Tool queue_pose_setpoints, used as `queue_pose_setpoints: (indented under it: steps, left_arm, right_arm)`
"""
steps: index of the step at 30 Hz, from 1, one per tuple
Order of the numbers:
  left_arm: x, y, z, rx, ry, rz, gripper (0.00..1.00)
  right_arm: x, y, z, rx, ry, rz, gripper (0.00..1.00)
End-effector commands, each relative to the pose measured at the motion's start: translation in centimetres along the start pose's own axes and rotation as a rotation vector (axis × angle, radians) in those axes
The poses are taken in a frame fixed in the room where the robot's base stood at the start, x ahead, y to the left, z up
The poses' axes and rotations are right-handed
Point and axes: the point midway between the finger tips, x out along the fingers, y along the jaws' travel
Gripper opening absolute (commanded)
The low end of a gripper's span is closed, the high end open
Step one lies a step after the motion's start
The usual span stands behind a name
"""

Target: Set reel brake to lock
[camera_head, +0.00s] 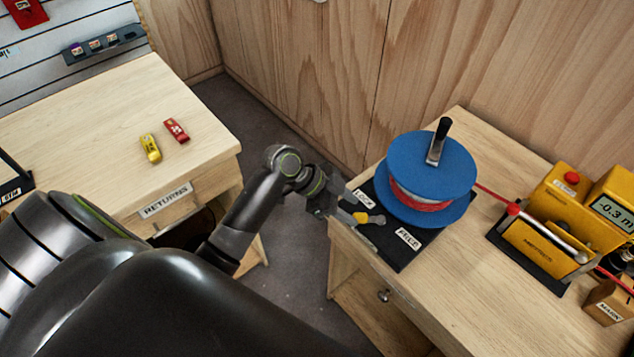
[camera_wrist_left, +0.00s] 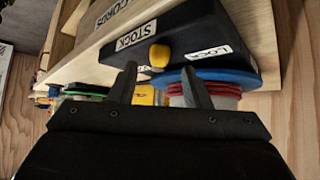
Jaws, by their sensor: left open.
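The rope reel (camera_head: 432,165) has blue flanges, red and white rope and a black crank. It stands on a black base (camera_head: 400,253) at the table's near-left corner. The base carries a LOCK label (camera_head: 364,197) and a FREE label (camera_head: 408,239). The yellow brake lever (camera_head: 362,217) lies between the labels; which setting it is at is not clear. My left gripper (camera_head: 338,205) is at the base's left edge, close to the lever. In the left wrist view its open fingers (camera_wrist_left: 160,70) point at the yellow knob (camera_wrist_left: 159,54), with nothing clearly held.
A yellow meter device (camera_head: 550,225) stands right of the reel, linked by red rope. A second wooden table (camera_head: 90,120) at the left holds a yellow (camera_head: 150,148) and a red (camera_head: 176,130) item. Wood panels close off the back. A floor gap separates the tables.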

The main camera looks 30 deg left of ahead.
Motion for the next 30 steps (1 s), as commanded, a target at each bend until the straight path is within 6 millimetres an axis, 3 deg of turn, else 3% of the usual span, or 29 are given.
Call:
queue_pose_setpoints:
  steps: [6, 15, 24, 30]
  left_arm:
    - [-4.2, -0.1, 0.2, 0.004, -0.005, -0.004, 0.44]
    - [-8.9, -0.1, 0.2, 0.005, -0.006, -0.002, 0.44]
    - [-12.6, -0.1, 0.1, 0.002, -0.004, -0.001, 0.44]
    - [-14.1, 0.0, 0.1, 0.002, -0.002, 0.0, 0.44]
  right_arm:
    - [0.8, 0.0, 0.1, 0.0, 0.0, 0.0, 0.36]
    - [1.4, -0.1, 0.2, 0.0, 0.0, 0.001, 0.36]
    - [1.7, -0.1, 0.2, 0.0, 0.0, 0.001, 0.36]
    - [1.9, -0.1, 0.2, 0.0, 0.0, 0.001, 0.36]
